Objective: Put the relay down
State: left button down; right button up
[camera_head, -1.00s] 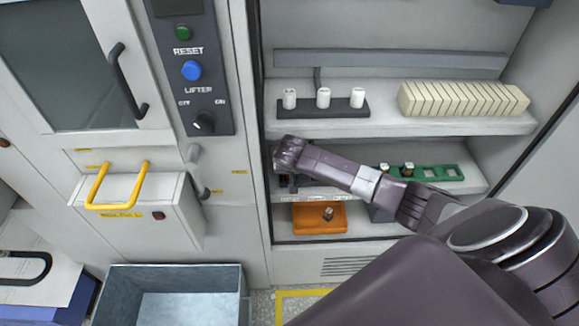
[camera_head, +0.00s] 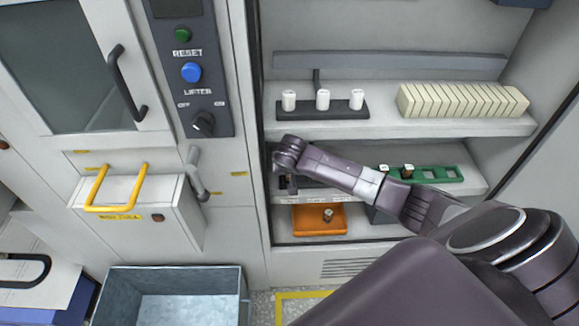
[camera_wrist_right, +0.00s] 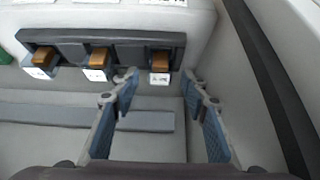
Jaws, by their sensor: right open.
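The likely relays are small blocks with brown tops and white labelled faces, seated in a dark rack (camera_wrist_right: 130,45) in the right wrist view. The one at the right end (camera_wrist_right: 160,64) sits just beyond and between my right fingertips, and they do not grip it. My right gripper (camera_wrist_right: 163,84) is open and empty, with its two blue-padded fingers apart. In the head view my right gripper (camera_head: 288,182) is at the left end of the middle shelf, and my arm hides most of the rack. My left gripper is not in view.
A green tray (camera_head: 437,174) lies to the right on the same shelf. An orange tray (camera_head: 318,229) with a small part stands on the shelf below. The upper shelf holds white cylinders on a dark base (camera_head: 345,108) and a cream slatted block (camera_head: 460,101). A cabinet wall is close on the left.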

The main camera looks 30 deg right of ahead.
jog(key=v, duration=1)
jog(key=shift+r+b, duration=0.25)
jog(key=shift+b, duration=0.05)
jog(key=shift+s+a+f, duration=0.1)
jog(key=shift+s+a, duration=0.05)
